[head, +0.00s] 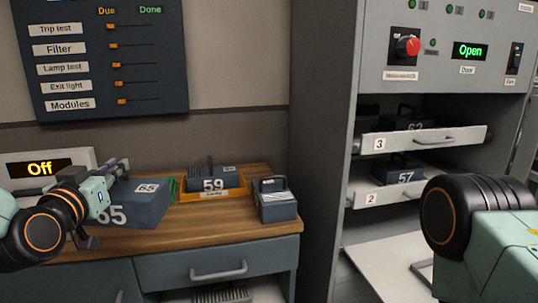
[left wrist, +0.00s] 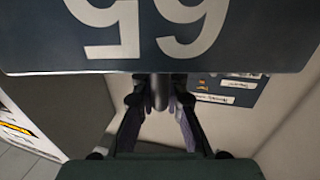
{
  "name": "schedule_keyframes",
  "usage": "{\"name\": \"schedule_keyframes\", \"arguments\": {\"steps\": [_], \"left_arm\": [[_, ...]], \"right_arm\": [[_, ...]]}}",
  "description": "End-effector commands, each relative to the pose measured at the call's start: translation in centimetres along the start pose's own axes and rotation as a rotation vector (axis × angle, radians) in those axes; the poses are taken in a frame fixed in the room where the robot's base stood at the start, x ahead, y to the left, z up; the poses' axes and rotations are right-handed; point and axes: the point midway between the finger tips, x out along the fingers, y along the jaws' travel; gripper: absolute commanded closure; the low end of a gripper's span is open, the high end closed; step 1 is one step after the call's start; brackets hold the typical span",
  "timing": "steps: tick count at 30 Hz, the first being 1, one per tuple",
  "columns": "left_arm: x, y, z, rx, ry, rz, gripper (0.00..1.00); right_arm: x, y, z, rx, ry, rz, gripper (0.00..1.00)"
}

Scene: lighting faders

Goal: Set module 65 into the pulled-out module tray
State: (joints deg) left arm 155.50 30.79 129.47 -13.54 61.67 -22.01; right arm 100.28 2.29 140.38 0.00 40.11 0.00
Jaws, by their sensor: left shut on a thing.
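Module 65 (head: 140,205) is a dark blue box with white numbers, at the left end of the wooden bench top. My left gripper (head: 118,170) is at its top, shut on it. In the left wrist view, module 65 (left wrist: 240,55) fills the top edge, its number upside down, and the fingers (left wrist: 157,95) close at a dark part below it. I cannot tell whether it touches the bench. A pale flat tray (head: 385,262) with a handle sticks out low from the cabinet; its visible part is bare. My right arm hides some of it; my right gripper is out of view.
Module 59 (head: 215,178) sits in an orange-edged holder, with a smaller blue box (head: 276,203) to its right. Tray 3 (head: 390,145) and tray 2 (head: 400,187) hold modules 62 (head: 415,126) and 57 (head: 405,174). The cabinet side (head: 325,130) stands between bench and trays.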

Motion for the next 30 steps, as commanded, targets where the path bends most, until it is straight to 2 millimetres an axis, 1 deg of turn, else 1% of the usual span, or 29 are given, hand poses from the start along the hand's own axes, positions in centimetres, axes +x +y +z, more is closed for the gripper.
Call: {"name": "schedule_keyframes", "arguments": {"steps": [5,8,12,15,22,27,30], "left_arm": [[-1.8,3.1,2.3,-0.002,0.001,0.121,1.0],[-3.4,5.1,4.4,-0.005,-0.001,0.202,1.0],[-6.2,7.9,7.9,-0.008,-0.003,0.32,1.0],[-8.1,9.3,10.2,-0.006,-0.002,0.383,1.0],[-11.7,11.5,14.7,-0.005,-0.002,0.479,1.0],[-13.6,12.2,17.6,-0.003,0.0,0.508,1.0],[-14.4,12.2,19.0,-0.003,0.001,0.51,1.0]], "right_arm": [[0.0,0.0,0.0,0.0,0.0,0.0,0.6],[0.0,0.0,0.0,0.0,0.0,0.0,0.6],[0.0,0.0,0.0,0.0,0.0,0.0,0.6],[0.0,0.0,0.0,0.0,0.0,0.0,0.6],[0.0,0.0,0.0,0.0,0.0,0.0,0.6],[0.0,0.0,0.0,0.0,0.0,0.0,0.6],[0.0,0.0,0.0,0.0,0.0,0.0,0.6]]}}
